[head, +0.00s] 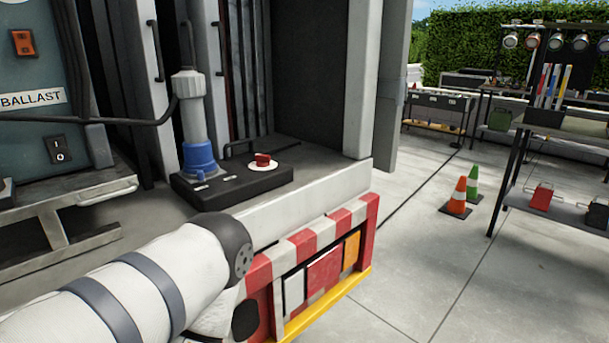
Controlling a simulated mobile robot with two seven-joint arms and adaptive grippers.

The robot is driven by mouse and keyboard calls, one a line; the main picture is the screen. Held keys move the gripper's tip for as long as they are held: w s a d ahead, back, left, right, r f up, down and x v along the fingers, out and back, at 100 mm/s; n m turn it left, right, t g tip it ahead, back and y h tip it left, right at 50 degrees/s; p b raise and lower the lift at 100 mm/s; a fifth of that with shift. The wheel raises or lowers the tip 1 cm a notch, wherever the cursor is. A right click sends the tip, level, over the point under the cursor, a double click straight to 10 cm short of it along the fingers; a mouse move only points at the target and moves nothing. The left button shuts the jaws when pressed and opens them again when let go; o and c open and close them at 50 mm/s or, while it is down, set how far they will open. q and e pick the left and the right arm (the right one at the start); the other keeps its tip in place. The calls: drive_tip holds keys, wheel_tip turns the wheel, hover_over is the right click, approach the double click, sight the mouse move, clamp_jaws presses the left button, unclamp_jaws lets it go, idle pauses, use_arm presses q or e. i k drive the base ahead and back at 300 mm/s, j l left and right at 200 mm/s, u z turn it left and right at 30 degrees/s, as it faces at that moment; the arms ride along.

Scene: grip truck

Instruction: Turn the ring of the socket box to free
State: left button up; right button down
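The dark socket box (250,186) sits on the truck's bed, left of the middle of the head view. A blue ring (199,158) is on its left part, around the foot of an upright grey plug (191,118). A black cable runs from the plug to the left. Small labels lie on the box top, too small to read. A red button (263,159) on a pale disc is on its right part. My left arm, white with grey bands, reaches in from the lower left, in front of the box. Neither gripper shows.
A panel marked BALLAST (32,98) with switches stands at the left. A red and white striped tail board (318,243) is below the bed edge. Two cones (457,197) and shelves (560,125) stand at the right. The concrete floor between is clear.

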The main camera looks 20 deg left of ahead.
sight(200, 176)
drive_tip(key=j+u, duration=0.1)
drive_tip(key=u, duration=0.3)
drive_tip(key=j+u, duration=0.1)
drive_tip(key=u, duration=0.35)
drive_tip(key=j+u, duration=0.1)
drive_tip(key=u, duration=0.3)
